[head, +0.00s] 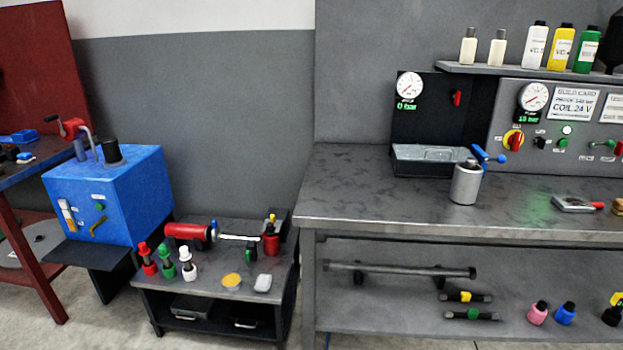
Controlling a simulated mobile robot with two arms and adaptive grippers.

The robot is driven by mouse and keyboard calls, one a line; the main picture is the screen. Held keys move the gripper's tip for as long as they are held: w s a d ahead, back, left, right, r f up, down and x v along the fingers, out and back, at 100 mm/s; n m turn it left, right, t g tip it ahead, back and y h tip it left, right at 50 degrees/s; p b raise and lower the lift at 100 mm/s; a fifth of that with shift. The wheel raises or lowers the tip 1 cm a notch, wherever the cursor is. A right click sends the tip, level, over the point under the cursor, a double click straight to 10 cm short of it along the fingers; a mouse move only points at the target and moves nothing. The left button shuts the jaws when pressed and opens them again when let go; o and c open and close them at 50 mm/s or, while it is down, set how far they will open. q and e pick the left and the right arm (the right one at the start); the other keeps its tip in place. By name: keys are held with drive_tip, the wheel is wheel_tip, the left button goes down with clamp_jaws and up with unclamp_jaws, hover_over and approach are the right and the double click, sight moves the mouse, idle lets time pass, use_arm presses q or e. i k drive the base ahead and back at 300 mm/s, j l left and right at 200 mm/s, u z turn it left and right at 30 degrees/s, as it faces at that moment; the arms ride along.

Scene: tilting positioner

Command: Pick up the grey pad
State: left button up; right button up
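A light grey, rounded block that looks like the grey pad (263,283) lies on the top of a low dark cart (213,290), near its front right edge. A yellow-orange round disc or tin (231,281) lies just left of it, apart from it. Nothing covers the pad. Neither of my grippers is in view.
Red, green and white bottles (167,262) stand at the cart's left front. A red cylinder (188,231) and a red can (271,243) are behind. A blue box (108,197) stands left; a grey workbench (400,215) rises right. Floor shows in front.

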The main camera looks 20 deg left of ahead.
sight(263, 283)
drive_tip(key=u, duration=1.25)
